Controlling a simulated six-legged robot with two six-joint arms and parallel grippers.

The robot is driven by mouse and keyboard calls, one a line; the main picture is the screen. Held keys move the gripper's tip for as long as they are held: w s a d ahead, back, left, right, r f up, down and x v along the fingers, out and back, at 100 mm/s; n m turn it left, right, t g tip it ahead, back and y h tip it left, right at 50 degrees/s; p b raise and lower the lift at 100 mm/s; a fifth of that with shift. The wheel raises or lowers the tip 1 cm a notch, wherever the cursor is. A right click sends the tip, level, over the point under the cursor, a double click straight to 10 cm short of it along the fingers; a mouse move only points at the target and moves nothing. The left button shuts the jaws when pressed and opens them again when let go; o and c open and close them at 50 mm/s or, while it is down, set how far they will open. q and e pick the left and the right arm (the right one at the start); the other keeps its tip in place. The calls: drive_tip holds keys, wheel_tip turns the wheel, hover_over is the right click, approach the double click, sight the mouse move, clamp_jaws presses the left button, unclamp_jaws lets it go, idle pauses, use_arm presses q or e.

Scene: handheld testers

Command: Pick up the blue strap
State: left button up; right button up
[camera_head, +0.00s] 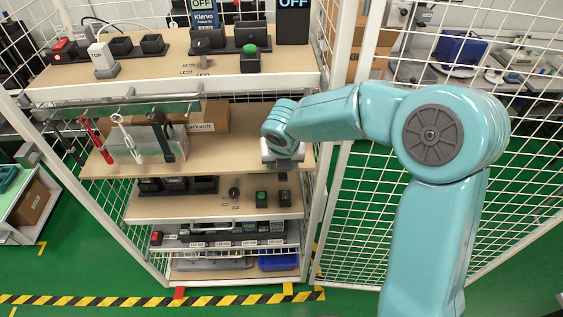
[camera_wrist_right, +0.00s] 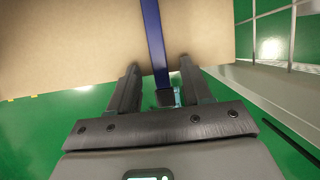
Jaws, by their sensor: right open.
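The blue strap (camera_wrist_right: 154,40) shows in the right wrist view as a narrow dark blue band running down from the top edge, with a black end piece near the gripper's base. My right gripper (camera_wrist_right: 159,67) is open, with one finger on each side of the strap. I see a gap between the strap and both fingers. In the head view my right arm reaches to the shelf's right part, and its wrist hides the gripper's fingers. I cannot make out the blue strap there. My left gripper is in neither view.
Red (camera_head: 95,137), white (camera_head: 127,138) and black straps hang from a rail (camera_head: 150,107) at the shelf's left. A cardboard box (camera_head: 208,117) stands on the middle shelf board (camera_head: 225,152). Testers stand on the boards above and below. A white wire fence (camera_head: 355,215) stands to the right.

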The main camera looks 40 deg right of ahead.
clamp_jaws()
drive_tip(key=shift+r, duration=0.45)
drive_tip(key=v, duration=0.2)
drive_tip(key=shift+r, duration=0.4)
drive_tip(key=s+a+b, duration=0.1)
drive_tip(key=s+a, duration=0.3)
drive_tip(key=s, duration=0.3)
drive_tip(key=s+a+b, duration=0.2)
drive_tip(key=s+a, duration=0.3)
drive_tip(key=s, duration=0.2)
drive_tip(key=shift+s+b, duration=0.3)
drive_tip(key=shift+s, duration=0.1)
